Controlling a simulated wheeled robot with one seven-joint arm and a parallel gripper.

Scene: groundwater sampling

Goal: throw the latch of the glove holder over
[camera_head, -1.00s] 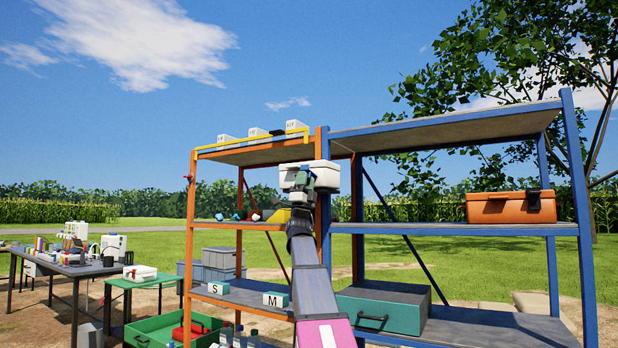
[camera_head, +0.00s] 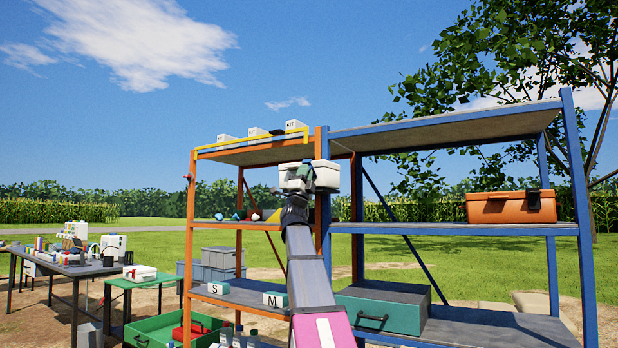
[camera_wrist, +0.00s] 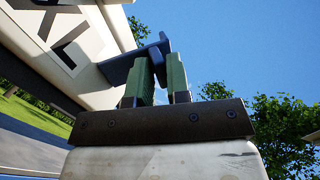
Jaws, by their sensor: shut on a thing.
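The glove holder (camera_head: 327,174) is a white box at the top of the post where the orange and blue racks meet. In the wrist view the holder (camera_wrist: 104,30) fills the upper left, with large dark letters "XL" on its face. A dark blue latch (camera_wrist: 119,69) juts from its edge. My gripper (camera_wrist: 162,70) has green fingers, shut on the latch, which passes between them. In the head view my gripper (camera_head: 300,175) is in front of the holder's left part and hides some of it; the latch is hard to make out there.
The orange rack (camera_head: 191,235) holds boxes marked S and M. The blue rack (camera_head: 577,200) holds an orange case (camera_head: 490,210) and a green drawer box (camera_head: 365,311). Open sky lies right of my gripper in the wrist view.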

